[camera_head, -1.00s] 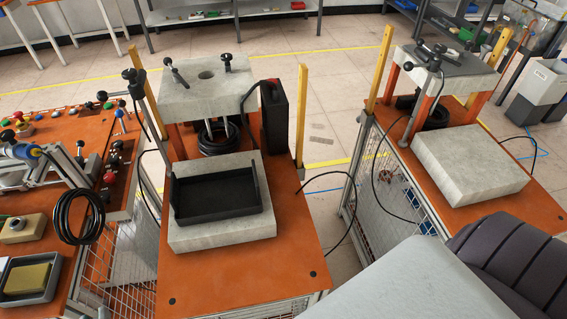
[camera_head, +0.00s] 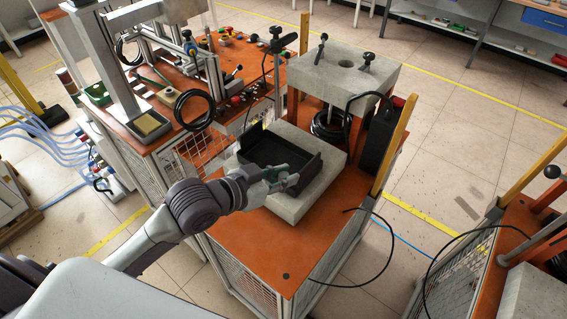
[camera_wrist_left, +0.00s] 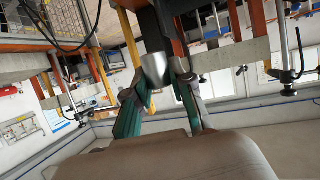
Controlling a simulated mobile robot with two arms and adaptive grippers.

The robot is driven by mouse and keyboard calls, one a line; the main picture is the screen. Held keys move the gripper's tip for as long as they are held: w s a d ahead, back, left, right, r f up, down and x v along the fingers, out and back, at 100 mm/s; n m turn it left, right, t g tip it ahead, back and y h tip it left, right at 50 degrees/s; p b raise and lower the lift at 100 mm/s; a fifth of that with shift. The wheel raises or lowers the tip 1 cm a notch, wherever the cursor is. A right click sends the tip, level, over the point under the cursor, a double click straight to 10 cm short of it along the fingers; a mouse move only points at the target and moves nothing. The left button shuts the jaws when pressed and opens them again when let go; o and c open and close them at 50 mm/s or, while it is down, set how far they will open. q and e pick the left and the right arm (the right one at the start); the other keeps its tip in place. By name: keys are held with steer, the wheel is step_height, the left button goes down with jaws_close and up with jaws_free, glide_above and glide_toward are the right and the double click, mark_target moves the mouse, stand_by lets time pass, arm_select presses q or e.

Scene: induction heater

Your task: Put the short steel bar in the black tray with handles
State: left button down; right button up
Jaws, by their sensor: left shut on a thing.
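The short steel bar (camera_wrist_left: 157,70) shows as a shiny metal cylinder between the fingers in the left wrist view. My left gripper (camera_head: 284,179) is shut on it, and it also shows in the left wrist view (camera_wrist_left: 160,88). In the head view the bar is hard to make out at the fingers. The black tray (camera_head: 262,150) rests on a pale stone block. My right gripper is not in view.
The pale stone block (camera_head: 325,185) sits on an orange table (camera_head: 250,245). A press with a stone top (camera_head: 343,68) stands behind the tray, with a black box (camera_head: 379,140) and yellow posts at its right. A control bench (camera_head: 165,95) is at the left.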

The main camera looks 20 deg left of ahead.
arm_select(q)
steer(key=w+a, duration=0.2)
steer(key=w, duration=0.1)
steer(key=p, duration=0.1)
glide_above(291, 172)
step_height(291, 172, down, 6)
steer(key=shift+f, duration=0.15)
step_height(291, 172, down, 4)
steer(key=shift+d+r+p, duration=0.1)
steer(key=shift+p, duration=0.45)
steer(key=shift+w, duration=0.1)
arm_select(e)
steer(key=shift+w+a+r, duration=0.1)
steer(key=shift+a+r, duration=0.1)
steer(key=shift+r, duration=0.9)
arm_select(q)
steer(key=shift+f, duration=0.25)
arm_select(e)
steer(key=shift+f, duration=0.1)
arm_select(q)
steer(key=c, duration=1)
jaws_free()
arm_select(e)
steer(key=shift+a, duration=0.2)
